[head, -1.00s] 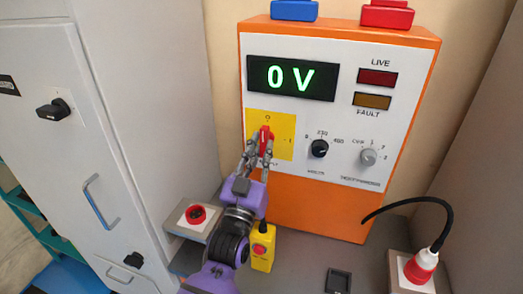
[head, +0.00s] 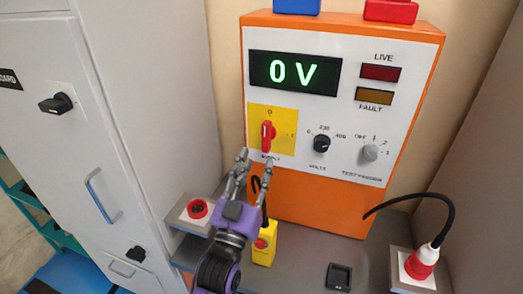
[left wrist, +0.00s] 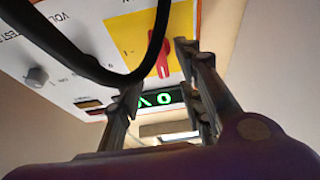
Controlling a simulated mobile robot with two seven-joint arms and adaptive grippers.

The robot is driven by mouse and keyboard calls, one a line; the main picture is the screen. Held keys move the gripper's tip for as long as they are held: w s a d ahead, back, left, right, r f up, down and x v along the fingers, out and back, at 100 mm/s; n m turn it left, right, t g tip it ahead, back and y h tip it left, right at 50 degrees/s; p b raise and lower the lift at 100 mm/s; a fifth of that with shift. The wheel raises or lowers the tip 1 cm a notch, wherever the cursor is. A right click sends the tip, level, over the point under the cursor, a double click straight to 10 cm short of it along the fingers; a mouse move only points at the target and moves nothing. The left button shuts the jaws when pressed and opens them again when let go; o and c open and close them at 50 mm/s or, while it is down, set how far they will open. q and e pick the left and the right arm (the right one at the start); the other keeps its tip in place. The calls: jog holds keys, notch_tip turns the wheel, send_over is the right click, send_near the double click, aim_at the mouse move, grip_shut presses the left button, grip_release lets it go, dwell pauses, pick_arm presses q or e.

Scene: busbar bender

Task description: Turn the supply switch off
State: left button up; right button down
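The red supply switch (head: 267,136) sits on a yellow plate (head: 285,119) on the orange and white supply box (head: 410,60). Its handle stands upright, in line with the 0 mark above it. It also shows in the left wrist view (left wrist: 162,55). My left gripper (head: 256,160) is open and empty, just below and in front of the switch, apart from it. The display (head: 293,75) reads 0 V in green. The LIVE lamp (head: 380,73) and FAULT lamp (head: 374,96) look dark. My right gripper is not in view.
A black volts knob (head: 321,143) and grey test-finger knob (head: 370,153) are right of the switch. A yellow pendant (head: 264,245) and red button box (head: 197,209) are near my arm. A red plug with cable (head: 422,262) stands right; a grey cabinet (head: 110,110) stands left.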

pick_arm(q)
jog(key=v, duration=0.5)
jog(key=shift+s, duration=0.3)
jog(key=shift+a+f, duration=0.1)
jog(key=shift+f, duration=0.1)
